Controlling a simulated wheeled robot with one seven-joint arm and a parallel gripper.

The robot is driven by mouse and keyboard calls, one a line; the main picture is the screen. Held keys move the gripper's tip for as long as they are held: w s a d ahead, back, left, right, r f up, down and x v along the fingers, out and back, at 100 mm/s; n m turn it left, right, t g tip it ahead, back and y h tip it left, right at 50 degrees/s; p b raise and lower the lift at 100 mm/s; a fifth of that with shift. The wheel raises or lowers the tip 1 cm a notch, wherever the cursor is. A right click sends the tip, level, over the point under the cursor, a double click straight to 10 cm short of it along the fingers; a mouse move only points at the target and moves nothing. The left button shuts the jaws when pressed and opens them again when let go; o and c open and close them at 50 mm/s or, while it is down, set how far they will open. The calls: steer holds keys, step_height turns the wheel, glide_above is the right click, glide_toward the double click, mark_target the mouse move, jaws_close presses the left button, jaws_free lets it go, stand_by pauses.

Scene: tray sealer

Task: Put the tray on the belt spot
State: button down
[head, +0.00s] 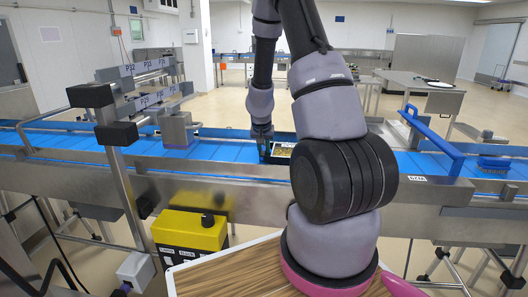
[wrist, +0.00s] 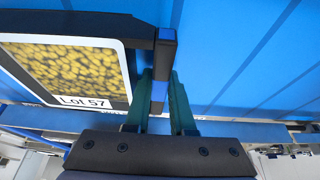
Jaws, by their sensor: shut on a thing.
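The tray (wrist: 100,22) is dark-rimmed with a printed top showing yellow pieces and the label "Lot 57". In the wrist view it fills the upper left, and its near right rim lies between the green fingers of my gripper (wrist: 170,105). My gripper is shut on that rim. In the head view the tray (head: 283,149) shows over the blue belt (head: 225,149), partly hidden behind my arm. My gripper (head: 264,150) is at its left end. I cannot tell whether the tray touches the belt. No marked belt spot is clearly visible.
Belt between the frame and my gripper is clear.

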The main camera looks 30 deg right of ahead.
steer(key=c, duration=0.8)
jaws_free()
steer(key=shift+o, duration=0.2)
